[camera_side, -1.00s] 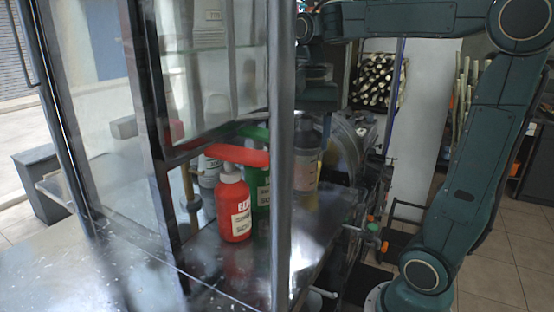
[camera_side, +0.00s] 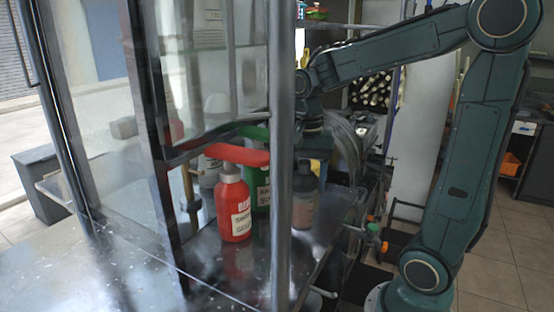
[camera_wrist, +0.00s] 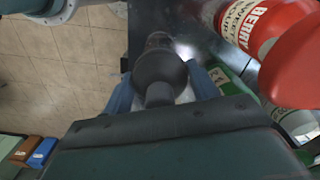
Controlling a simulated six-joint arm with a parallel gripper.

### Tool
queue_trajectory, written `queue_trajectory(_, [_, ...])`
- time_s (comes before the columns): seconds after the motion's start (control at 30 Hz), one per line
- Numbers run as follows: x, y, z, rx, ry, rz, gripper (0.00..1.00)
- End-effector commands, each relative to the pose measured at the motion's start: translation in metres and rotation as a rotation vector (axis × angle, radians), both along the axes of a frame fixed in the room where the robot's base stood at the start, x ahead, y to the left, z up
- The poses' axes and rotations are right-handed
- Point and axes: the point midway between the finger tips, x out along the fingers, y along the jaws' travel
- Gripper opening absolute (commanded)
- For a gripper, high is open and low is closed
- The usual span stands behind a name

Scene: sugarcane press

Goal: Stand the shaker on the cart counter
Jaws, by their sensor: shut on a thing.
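The shaker is a grey, dark-topped bottle (camera_side: 304,207) in the side view, upright behind the window post and right of the green bottle. Its base is at or very near the metal cart counter (camera_side: 205,250); I cannot tell whether it touches. In the wrist view the shaker (camera_wrist: 160,68) is seen from above, its dark domed top between two blue fingers. My gripper (camera_wrist: 163,82) is shut on it. In the side view my gripper (camera_side: 312,150) is around its top, partly hidden by the post.
A red bottle (camera_side: 234,212) stands left of the shaker, with a green bottle (camera_side: 262,190) between them and a pale bottle (camera_side: 209,175) behind. The dark post (camera_side: 281,150) crosses in front. The counter's right edge lies close to the shaker.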

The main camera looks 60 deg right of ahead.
Motion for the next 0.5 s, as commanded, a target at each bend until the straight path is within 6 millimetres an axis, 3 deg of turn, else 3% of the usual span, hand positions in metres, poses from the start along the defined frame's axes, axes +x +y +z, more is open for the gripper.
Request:
queue_trajectory(0.23, [0.0,0.0,-0.026,0.001,0.001,0.0,0.36])
queue_trajectory(0.5, [0.0,0.0,-0.031,0.0,-0.001,0.0,0.36])
